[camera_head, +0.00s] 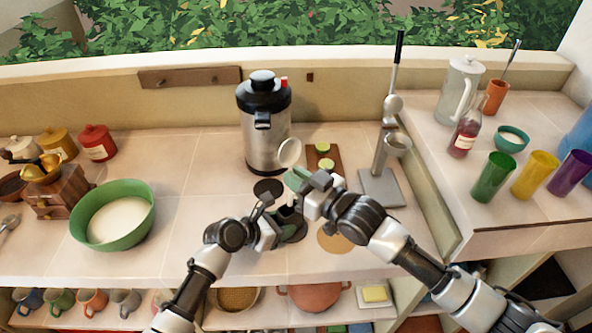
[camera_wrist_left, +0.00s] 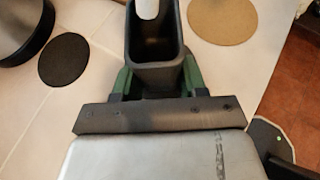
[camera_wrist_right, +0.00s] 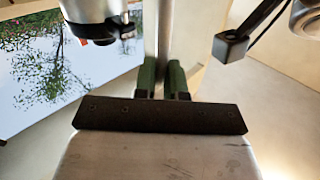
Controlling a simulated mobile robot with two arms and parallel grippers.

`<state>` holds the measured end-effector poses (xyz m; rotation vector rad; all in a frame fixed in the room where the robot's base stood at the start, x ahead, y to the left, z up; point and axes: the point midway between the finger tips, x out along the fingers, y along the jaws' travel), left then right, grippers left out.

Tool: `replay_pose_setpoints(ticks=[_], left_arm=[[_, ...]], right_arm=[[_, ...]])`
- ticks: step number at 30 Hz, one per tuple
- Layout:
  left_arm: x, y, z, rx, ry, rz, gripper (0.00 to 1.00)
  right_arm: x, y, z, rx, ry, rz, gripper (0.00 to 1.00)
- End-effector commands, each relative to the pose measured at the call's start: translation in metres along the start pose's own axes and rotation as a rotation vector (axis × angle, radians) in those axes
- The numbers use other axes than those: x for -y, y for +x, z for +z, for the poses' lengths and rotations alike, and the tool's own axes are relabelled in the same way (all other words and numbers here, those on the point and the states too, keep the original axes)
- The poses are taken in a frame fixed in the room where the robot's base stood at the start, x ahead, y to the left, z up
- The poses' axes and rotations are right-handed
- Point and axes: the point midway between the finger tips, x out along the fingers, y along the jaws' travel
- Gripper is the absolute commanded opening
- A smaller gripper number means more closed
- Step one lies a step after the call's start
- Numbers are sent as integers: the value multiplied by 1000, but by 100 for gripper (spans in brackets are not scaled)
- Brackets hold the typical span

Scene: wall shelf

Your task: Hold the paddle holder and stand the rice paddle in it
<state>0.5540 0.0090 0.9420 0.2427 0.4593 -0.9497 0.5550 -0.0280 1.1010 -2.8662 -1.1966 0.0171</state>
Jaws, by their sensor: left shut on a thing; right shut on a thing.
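The dark, box-shaped paddle holder (camera_wrist_left: 156,72) is between my left gripper's green fingers (camera_wrist_left: 155,80), with its open mouth in view. In the head view my left gripper (camera_head: 282,214) is low over the counter, shut on the holder (camera_head: 290,213). The rice paddle's round white head (camera_head: 290,152) points up. My right gripper (camera_head: 299,180) is shut on the paddle below its head, above the holder. In the right wrist view a pale upright strip of the paddle (camera_wrist_right: 164,45) stands between the fingers (camera_wrist_right: 163,85). A rounded white end shows at the holder's far rim; whether it is inside is unclear.
A steel air pot (camera_head: 266,125) stands behind the grippers, beside a dark coaster (camera_head: 268,187). A board with green slices (camera_head: 324,158) and a steel press stand (camera_head: 381,187) are to the right. A green bowl (camera_head: 112,215) is left. Counter between bowl and grippers is clear.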

Motion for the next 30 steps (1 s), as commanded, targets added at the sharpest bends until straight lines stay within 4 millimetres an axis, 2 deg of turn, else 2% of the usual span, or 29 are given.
replay_pose_setpoints(ticks=[18,30], left_arm=[[0,0,-2,-5,-1,-1,29],[0,0,-2,-4,-1,-1,29]], right_arm=[[-1,0,42,0,1,0,0],[-2,0,52,-1,0,0,0]])
